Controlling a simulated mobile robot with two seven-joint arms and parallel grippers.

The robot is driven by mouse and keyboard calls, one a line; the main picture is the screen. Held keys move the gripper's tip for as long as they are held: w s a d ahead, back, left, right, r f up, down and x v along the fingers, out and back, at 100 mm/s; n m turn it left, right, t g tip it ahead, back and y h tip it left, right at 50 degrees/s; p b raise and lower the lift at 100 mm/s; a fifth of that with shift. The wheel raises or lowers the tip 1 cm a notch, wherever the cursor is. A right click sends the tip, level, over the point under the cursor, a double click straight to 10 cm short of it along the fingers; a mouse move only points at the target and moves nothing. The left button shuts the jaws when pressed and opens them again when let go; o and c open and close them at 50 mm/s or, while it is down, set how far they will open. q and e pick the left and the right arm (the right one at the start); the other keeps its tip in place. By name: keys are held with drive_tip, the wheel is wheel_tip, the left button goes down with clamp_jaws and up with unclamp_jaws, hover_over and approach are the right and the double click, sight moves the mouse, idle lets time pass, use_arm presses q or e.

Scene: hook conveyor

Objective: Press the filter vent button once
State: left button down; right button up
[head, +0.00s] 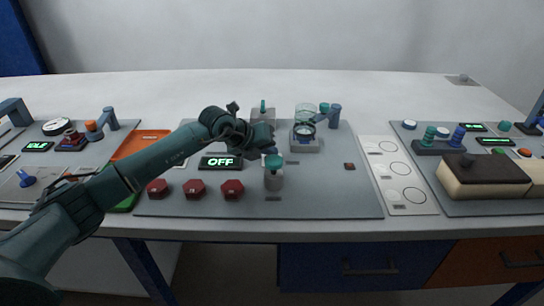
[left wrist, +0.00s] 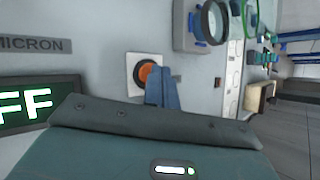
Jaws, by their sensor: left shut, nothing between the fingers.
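An orange button with a black ring on a white plate (left wrist: 135,68) shows in the left wrist view, beside a sign ending in "MICRON". In the head view it is hidden behind my arm and gripper. My left gripper (head: 270,152) is shut and empty, reaching down to the grey panel. In the left wrist view its blue fingertips (left wrist: 165,72) overlap the right side of the button; I cannot tell if they touch it. A display reading OFF (head: 220,162) is left of the gripper; its "FF" shows in the left wrist view (left wrist: 30,103). My right gripper is not in view.
A grey cylinder with a teal top (head: 274,180) stands just in front of the gripper. Red hexagonal pieces (head: 195,189) lie front left. A clear-ringed fixture (head: 305,145) stands behind right. The panel's right front is mostly clear.

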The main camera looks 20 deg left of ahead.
use_arm(q)
drive_tip(key=shift+f, duration=0.2)
drive_tip(key=shift+r, duration=0.1)
drive_tip(key=shift+r+p, duration=0.6)
drive_tip(key=shift+r, duration=0.2)
drive_tip(key=shift+r+p, duration=1.85)
drive_tip(key=shift+r, duration=0.7)
drive_tip(key=shift+f, duration=0.1)
